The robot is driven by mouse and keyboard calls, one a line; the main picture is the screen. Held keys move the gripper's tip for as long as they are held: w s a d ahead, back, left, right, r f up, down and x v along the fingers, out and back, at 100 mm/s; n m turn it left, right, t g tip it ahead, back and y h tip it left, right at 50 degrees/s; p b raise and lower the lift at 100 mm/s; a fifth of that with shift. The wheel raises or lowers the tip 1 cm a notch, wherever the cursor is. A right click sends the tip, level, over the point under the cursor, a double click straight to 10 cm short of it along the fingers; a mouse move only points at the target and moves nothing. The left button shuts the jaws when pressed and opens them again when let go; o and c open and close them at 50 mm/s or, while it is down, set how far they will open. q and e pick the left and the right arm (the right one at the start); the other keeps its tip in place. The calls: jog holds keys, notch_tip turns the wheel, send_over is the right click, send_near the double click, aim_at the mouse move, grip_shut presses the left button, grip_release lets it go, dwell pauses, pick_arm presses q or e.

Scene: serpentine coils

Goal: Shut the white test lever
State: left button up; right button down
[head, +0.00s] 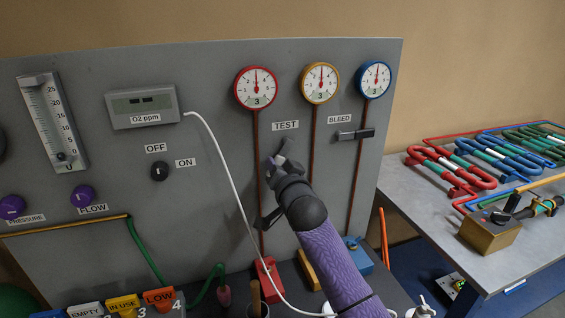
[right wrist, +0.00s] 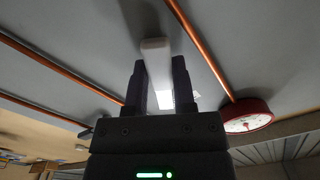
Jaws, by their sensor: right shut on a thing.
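The white test lever (right wrist: 156,50) shows in the right wrist view as a pale bar running up from between the fingers. My right gripper (right wrist: 158,66) is shut on it, one dark finger on each side. In the head view my right gripper (head: 278,164) is at the grey panel, just below the TEST label (head: 286,125). There the gripper and wrist hide most of the lever, and its exact angle cannot be told. My left gripper is not in view.
Red (head: 256,88), yellow (head: 320,83) and blue (head: 374,80) gauges top brown pipes around my arm. The BLEED lever (head: 354,134) is to the right. A white cable (head: 233,180) hangs left of my gripper. A bench (head: 440,200) with coloured coils stands at right.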

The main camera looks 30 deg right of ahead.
aim_at(262, 143)
jog(key=m+p, duration=0.1)
jog(key=a+r+m+p, duration=0.1)
jog(key=m+p, duration=0.1)
jog(key=shift+w+a+r+m, duration=0.2)
jog(key=shift+r+m, duration=0.1)
jog(key=shift+m, duration=0.1)
jog(key=shift+a+r+m+p, duration=0.25)
jog(key=shift+r+m+p, duration=0.1)
jog(key=shift+m+p, duration=0.5)
jog(key=shift+a+r+m+p, duration=0.2)
jog(key=shift+r+m+p, duration=0.3)
jog(key=shift+m+p, duration=0.65)
jog(key=shift+w+a+r+m+p, duration=0.1)
jog(key=shift+r+m+p, duration=0.15)
jog(key=shift+m, duration=0.35)
jog(key=shift+r+m+p, duration=0.1)
jog(key=shift+m+p, duration=0.25)
jog(key=shift+m, duration=0.25)
jog(key=shift+r+m+p, duration=0.25)
jog(key=shift+m+p, duration=0.15)
jog(key=shift+m, duration=0.2)
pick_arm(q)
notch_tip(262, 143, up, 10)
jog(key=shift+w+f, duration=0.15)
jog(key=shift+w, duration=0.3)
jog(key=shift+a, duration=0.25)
pick_arm(e)
jog(key=shift+m, duration=0.3)
jog(key=shift+c, duration=2.2)
grip_release()
